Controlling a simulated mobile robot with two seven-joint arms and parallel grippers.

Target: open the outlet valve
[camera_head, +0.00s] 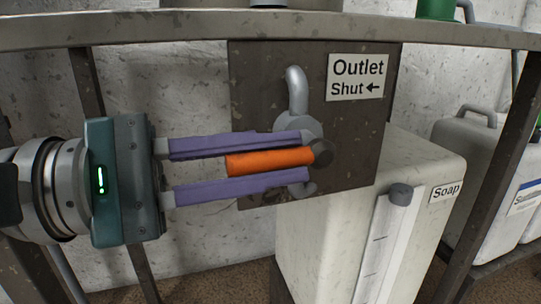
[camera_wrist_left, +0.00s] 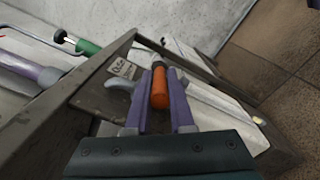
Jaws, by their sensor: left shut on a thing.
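The outlet valve has an orange lever handle (camera_head: 268,162) that points left from a dark hub (camera_head: 321,152). A grey pipe (camera_head: 297,92) bends down into the valve body in front of a dark plate. The label on the plate (camera_head: 357,78) reads "Outlet" and "Shut" with an arrow to the left. My left gripper (camera_head: 306,155) comes in from the left, its two purple fingers above and below the orange handle, shut on it. In the left wrist view the orange handle (camera_wrist_left: 160,89) lies between the fingers.
A white tank labelled "Soap" (camera_head: 424,178) stands below and right of the plate, with a capped tube (camera_head: 399,195) on its front. A metal frame rail (camera_head: 200,25) runs above the valve. A frame leg (camera_head: 497,165) stands at right.

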